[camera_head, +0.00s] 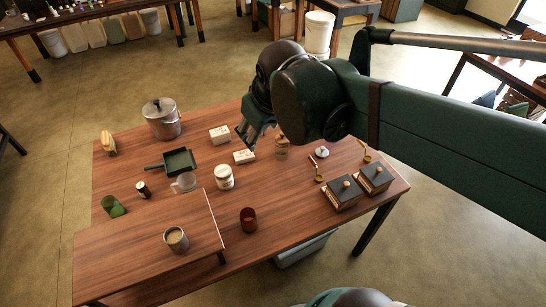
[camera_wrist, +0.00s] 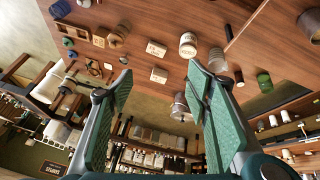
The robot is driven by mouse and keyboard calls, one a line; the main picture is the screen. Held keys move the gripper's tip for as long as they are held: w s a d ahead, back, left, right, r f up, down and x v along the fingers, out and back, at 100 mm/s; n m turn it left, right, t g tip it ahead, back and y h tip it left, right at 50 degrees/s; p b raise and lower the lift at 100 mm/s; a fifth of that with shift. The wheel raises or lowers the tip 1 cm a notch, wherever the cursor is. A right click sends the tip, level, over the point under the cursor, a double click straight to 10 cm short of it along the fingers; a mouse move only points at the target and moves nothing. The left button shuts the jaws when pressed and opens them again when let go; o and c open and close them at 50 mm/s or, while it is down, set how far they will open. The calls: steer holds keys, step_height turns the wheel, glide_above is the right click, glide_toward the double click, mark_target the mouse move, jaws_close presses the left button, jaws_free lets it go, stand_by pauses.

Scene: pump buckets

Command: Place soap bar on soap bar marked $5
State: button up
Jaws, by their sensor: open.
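Two small pale soap bars lie on the brown table (camera_head: 285,215) in the head view. One soap bar (camera_head: 220,135) is farther back; the other soap bar (camera_head: 244,156) is nearer the white jar. The markings are too small to read, so I cannot tell which says $5. My gripper (camera_head: 247,134) is open and empty, in the air close to the two bars. Its spread fingers (camera_wrist: 158,82) show in the wrist view, with nothing between them.
A green pan (camera_head: 179,161) and a lidded pot (camera_head: 162,120) are to the left. Two knobbed boxes (camera_head: 341,195) stand at right. A raised board (camera_head: 140,250) occupies the front left.

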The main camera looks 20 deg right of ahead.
steer(key=s+f+m+t, duration=0.1)
steer(key=s+f+m, duration=0.2)
steer(key=s, duration=0.5)
steer(key=shift+s+f+y, duration=0.15)
steer(key=shift+f+y, duration=0.15)
steer(key=shift+f, duration=0.1)
step_height(320, 180, down, 16)
steer(key=b, duration=1.6)
stand_by(4.5)
